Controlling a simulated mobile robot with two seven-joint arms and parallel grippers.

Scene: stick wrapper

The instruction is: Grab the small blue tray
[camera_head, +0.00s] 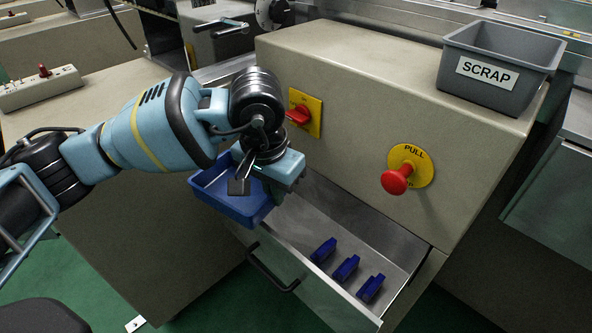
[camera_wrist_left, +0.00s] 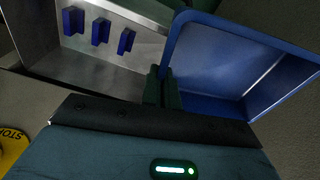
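The small blue tray (camera_head: 240,207) is empty and open at the top. It is at the upper left end of the open drawer, partly hidden behind my left arm. My left gripper (camera_head: 272,192) is at the tray's right side. In the left wrist view the dark green fingertips (camera_wrist_left: 162,88) are close together at the near corner of the tray's rim (camera_wrist_left: 172,50), and they look shut on its wall. The tray seems to be raised at the drawer's edge; the exact gap below it is hidden. My right gripper is not in view.
The metal drawer (camera_head: 372,232) stands open with several dark blue blocks (camera_head: 346,268) in it and a black handle (camera_head: 272,276) in front. A grey SCRAP bin (camera_head: 500,65) stands on the cabinet. A red knob (camera_head: 397,180) and a red switch (camera_head: 300,114) stick out from the cabinet face.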

